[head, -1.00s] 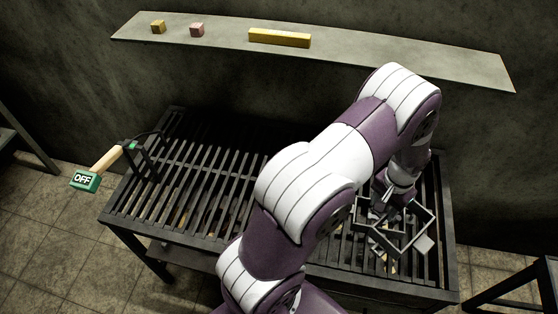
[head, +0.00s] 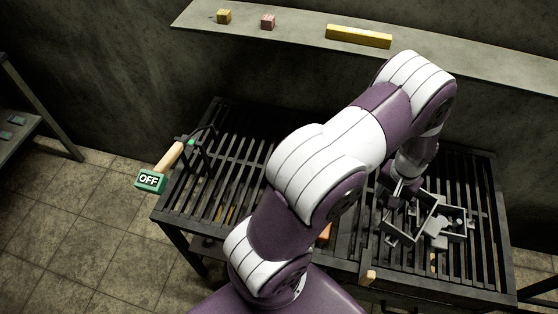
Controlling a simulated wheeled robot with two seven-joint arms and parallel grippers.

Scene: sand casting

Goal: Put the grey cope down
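My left arm crosses the view, and its gripper (head: 408,199) points down over the right part of the slatted table. The gripper is shut on the grey cope (head: 428,214), an open angular frame. The cope appears slightly above the slats; the exact gap cannot be told. Right beside it, partly overlapped in the view, is a second grey frame (head: 466,226) with small grey parts in or near it. The fingertips are small and partly hidden by the wrist. My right gripper is not in view.
A wooden piece (head: 369,277) is at the front edge. A wall shelf (head: 300,34) holds yellow and pink blocks.

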